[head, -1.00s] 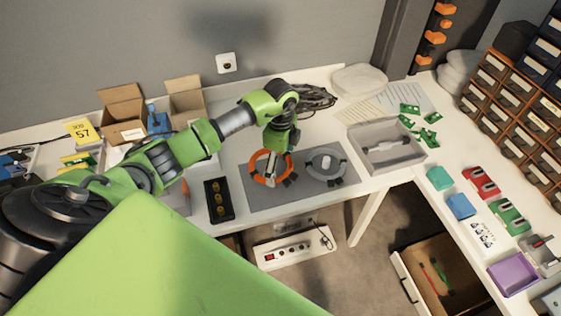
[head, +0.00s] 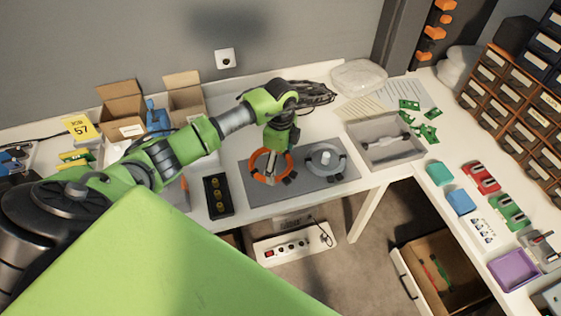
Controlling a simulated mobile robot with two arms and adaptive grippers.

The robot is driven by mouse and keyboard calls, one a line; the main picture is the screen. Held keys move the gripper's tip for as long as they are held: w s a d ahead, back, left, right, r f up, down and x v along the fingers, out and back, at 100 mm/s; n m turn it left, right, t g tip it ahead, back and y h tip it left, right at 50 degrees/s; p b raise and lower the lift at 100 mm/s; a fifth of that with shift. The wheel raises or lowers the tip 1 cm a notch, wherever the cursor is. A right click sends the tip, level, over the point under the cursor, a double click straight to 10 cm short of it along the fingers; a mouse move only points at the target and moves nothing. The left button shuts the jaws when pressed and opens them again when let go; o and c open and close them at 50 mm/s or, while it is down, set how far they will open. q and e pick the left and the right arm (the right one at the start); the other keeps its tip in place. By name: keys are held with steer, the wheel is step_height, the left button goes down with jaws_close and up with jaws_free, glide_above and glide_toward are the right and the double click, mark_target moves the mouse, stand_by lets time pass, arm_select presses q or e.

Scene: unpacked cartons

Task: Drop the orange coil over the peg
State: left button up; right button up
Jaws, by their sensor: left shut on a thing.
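The orange coil (head: 254,166) is a ring at the left part of a grey mat (head: 300,197) on the white table. My left gripper (head: 272,176) points down at it and is shut on it. I cannot tell whether the coil touches the mat or hangs just above it. The peg (head: 326,157) is a short pale stub in the middle of a grey round base (head: 313,168), to the right of the coil. The coil is beside the peg, clearly apart from it. My right gripper is not in view.
A black tray with brass-coloured round pieces (head: 217,210) lies left of the mat. A grey open box (head: 408,160) stands to the right, with green boards (head: 428,134) beyond it. Dark cables (head: 316,93) lie behind my arm. The table's front edge is close to the mat.

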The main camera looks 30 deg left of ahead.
arm_select(q)
steer(key=shift+f, duration=0.25)
steer(key=shift+f+b, duration=1.95)
steer(key=shift+f, duration=0.6)
steer(key=o, duration=0.8)
steer(key=shift+o, duration=0.5)
steer(key=shift+r, duration=0.15)
step_height(320, 180, up, 12)
